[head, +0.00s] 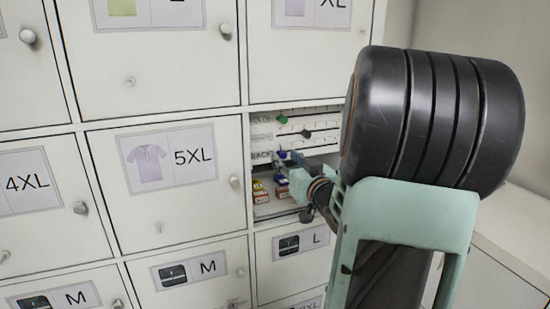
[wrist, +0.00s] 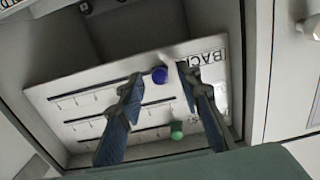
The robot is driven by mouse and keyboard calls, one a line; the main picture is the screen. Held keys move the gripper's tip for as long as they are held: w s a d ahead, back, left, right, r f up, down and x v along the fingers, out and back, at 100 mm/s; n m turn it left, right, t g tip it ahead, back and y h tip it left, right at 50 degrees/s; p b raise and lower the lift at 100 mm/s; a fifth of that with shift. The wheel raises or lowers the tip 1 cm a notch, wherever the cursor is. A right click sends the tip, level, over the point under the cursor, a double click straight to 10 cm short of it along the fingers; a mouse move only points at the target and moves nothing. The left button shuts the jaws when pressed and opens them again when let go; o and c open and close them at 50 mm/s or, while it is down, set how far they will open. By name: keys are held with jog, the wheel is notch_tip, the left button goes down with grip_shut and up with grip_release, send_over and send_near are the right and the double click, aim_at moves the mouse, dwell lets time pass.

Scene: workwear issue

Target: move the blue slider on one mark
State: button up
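The blue slider knob (wrist: 160,75) sits at the right end of the top slot in the wrist view, on a white panel (wrist: 75,118) with three marked slots. My gripper (wrist: 159,73) is open, with one fingertip on each side of the blue knob and a visible gap to each. In the head view the blue knob (head: 280,154) is on the lowest slot, close to my gripper (head: 291,163) inside the open compartment. The wrist view appears turned around relative to the head view.
A green knob (wrist: 177,130) and a black knob (head: 306,133) sit on the other slots; the green one also shows in the head view (head: 282,118). Small boxes (head: 260,190) lie below the panel. Compartment walls and closed locker doors (head: 165,185) surround the opening.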

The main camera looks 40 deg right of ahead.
jog(key=shift+w, duration=0.1)
jog(key=shift+c, duration=0.5)
grip_shut()
jog(key=shift+s+d, duration=0.2)
jog(key=shift+d, duration=0.75)
jog(key=shift+s+d, duration=0.2)
jog(key=shift+d, duration=0.7)
jog(key=shift+o, duration=0.5)
grip_release()
jog(key=shift+a, duration=0.1)
jog(key=v, duration=1.2)
